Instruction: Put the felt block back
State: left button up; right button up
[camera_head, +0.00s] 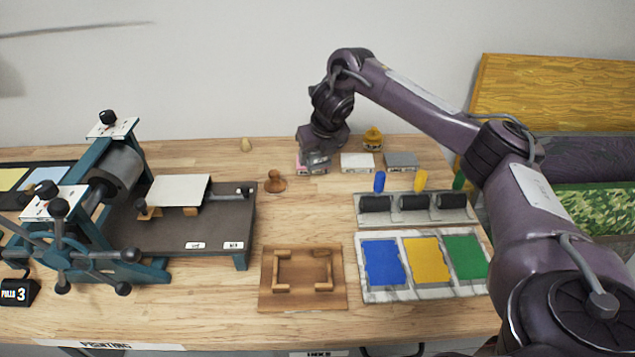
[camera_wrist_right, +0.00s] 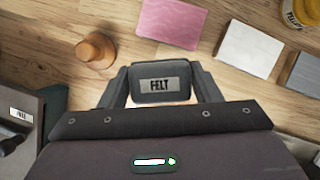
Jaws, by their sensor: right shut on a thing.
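The felt block (camera_wrist_right: 165,70), a small dark block labelled FELT, sits between the two fingers of my right gripper (camera_wrist_right: 164,88) in the right wrist view. The gripper is shut on it. In the head view the right gripper (camera_head: 315,158) is at the back middle of the table, beside a pink block that it partly hides. In the wrist view the pink block (camera_wrist_right: 170,22) lies just beyond the felt block. Whether the felt block touches the table cannot be told. My left gripper is not in view.
White (camera_head: 357,162) and grey (camera_head: 401,161) blocks lie to the right, with a yellow jar (camera_head: 373,139) behind. A wooden knob (camera_head: 275,181) stands left. A press (camera_head: 110,200), a wooden frame (camera_head: 302,302), rollers (camera_head: 416,217) and an ink tray (camera_head: 425,296) fill the front.

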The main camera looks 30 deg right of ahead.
aim_at(315, 183)
notch_tip(315, 183, down, 3)
jog(key=shift+r, duration=0.1)
notch_tip(315, 183, down, 4)
jog(key=shift+f+p, duration=0.15)
jog(key=shift+p, duration=0.2)
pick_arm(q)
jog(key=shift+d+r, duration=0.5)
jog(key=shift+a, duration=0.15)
pick_arm(e)
jog(key=o, duration=0.9)
jog(key=shift+f, duration=0.1)
jog(key=shift+o, duration=0.2)
